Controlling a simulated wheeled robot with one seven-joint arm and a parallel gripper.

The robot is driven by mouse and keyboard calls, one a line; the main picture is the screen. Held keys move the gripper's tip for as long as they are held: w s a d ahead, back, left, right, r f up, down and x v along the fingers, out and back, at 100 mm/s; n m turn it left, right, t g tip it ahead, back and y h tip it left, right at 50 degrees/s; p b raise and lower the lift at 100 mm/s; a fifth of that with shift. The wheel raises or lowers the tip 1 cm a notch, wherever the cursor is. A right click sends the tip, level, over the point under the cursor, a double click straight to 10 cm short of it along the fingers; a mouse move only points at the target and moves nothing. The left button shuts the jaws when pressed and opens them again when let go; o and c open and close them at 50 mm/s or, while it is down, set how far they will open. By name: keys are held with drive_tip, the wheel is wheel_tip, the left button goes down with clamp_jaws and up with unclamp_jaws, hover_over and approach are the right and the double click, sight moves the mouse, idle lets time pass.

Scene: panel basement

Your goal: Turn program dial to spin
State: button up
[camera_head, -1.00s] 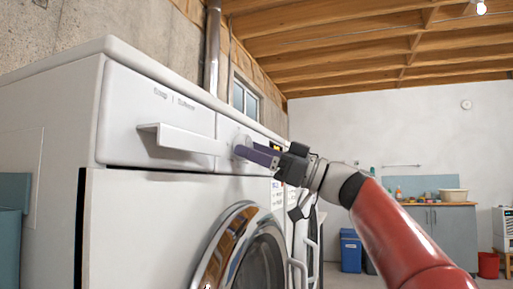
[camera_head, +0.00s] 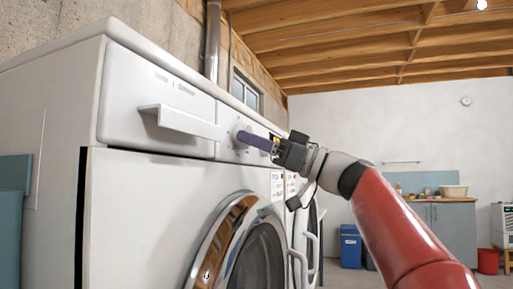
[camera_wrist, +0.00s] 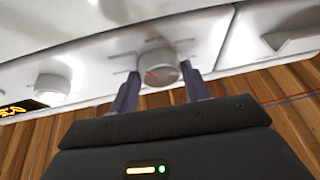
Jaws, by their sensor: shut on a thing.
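The washing machine (camera_head: 140,200) has a white front with a round program dial (camera_head: 237,131) right of the drawer handle. In the wrist view the dial (camera_wrist: 158,68) is a white knob with a reddish mark on its face. My gripper (camera_head: 245,137) reaches the panel from the right, and its dark purple fingers are shut on the dial. In the wrist view the two fingers of my gripper (camera_wrist: 160,76) stand on either side of the dial. Marks around the dial are too small to read.
A drawer handle (camera_head: 180,121) juts out left of the dial. The round door (camera_head: 255,255) is below. A second white knob (camera_wrist: 52,88) and an orange display (camera_wrist: 20,107) lie to the left in the wrist view. Open floor is at the right.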

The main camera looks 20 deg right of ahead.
drive_tip(key=shift+o, duration=0.2)
drive_tip(key=m, duration=0.1)
drive_tip(key=m+t+b, duration=0.1)
drive_tip(key=m+h+b, duration=0.1)
drive_tip(key=m, duration=0.1)
drive_tip(key=shift+s+a+f+t, duration=0.15)
drive_tip(key=shift+a+f+t, duration=0.05)
drive_tip(key=shift+f+t, duration=0.1)
drive_tip(key=m, duration=0.1)
drive_tip(key=m+t+h+b, duration=0.1)
drive_tip(key=m, duration=0.1)
drive_tip(key=m+t+h, duration=0.1)
drive_tip(key=m, duration=0.1)
drive_tip(key=shift+s+r+b, duration=0.15)
drive_tip(key=shift+r+b, duration=0.1)
drive_tip(key=shift+b, duration=0.15)
drive_tip(key=shift+c, duration=0.2)
drive_tip(key=shift+s+a+r+m+g+h+p, duration=0.2)
drive_tip(key=shift+m+h+p, duration=1)
drive_tip(key=shift+m, duration=2.45)
drive_tip(key=shift+w+d+r+m+g+h+p, duration=0.2)
drive_tip(key=shift+m+h+p, duration=0.95)
drive_tip(key=shift+m, duration=2.55)
drive_tip(key=shift+s+a+r+m+g+h+p, duration=0.3)
drive_tip(key=shift+m+h+p, duration=0.4)
drive_tip(key=shift+m+h, duration=1.95)
drive_tip(key=shift+d+r+m+y, duration=0.1)
drive_tip(key=shift+m+y, duration=0.9)
drive_tip(key=shift+m, duration=0.2)
